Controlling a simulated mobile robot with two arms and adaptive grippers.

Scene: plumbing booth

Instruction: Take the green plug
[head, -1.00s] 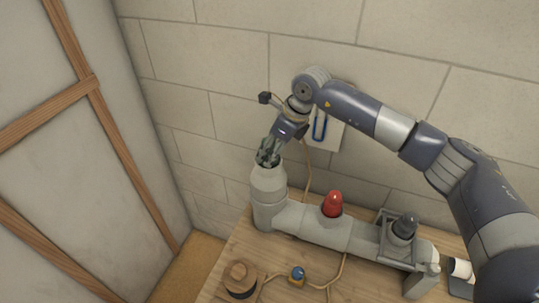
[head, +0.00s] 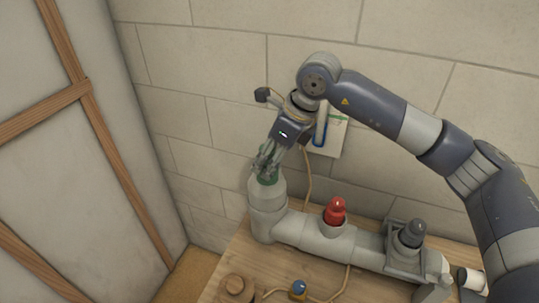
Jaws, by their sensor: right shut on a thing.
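My right gripper (head: 266,168) comes down from the upper right to the upright mouth of the grey pipe (head: 267,215). It is shut on the green plug (head: 268,181), of which only a little green shows between and below the fingers, at the pipe's mouth. The fingers hide most of the plug, and I cannot tell how deep it sits in the mouth. A red plug (head: 335,211) and a dark grey plug (head: 411,234) stand upright in other openings along the same pipe. My left gripper is not in view.
The pipe stands on a wooden table (head: 325,275) against a block wall (head: 190,60). A round wooden piece (head: 236,288) and a blue knob (head: 298,287) with a cord are in front. A panel with a blue handle (head: 322,131) hangs behind my arm.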

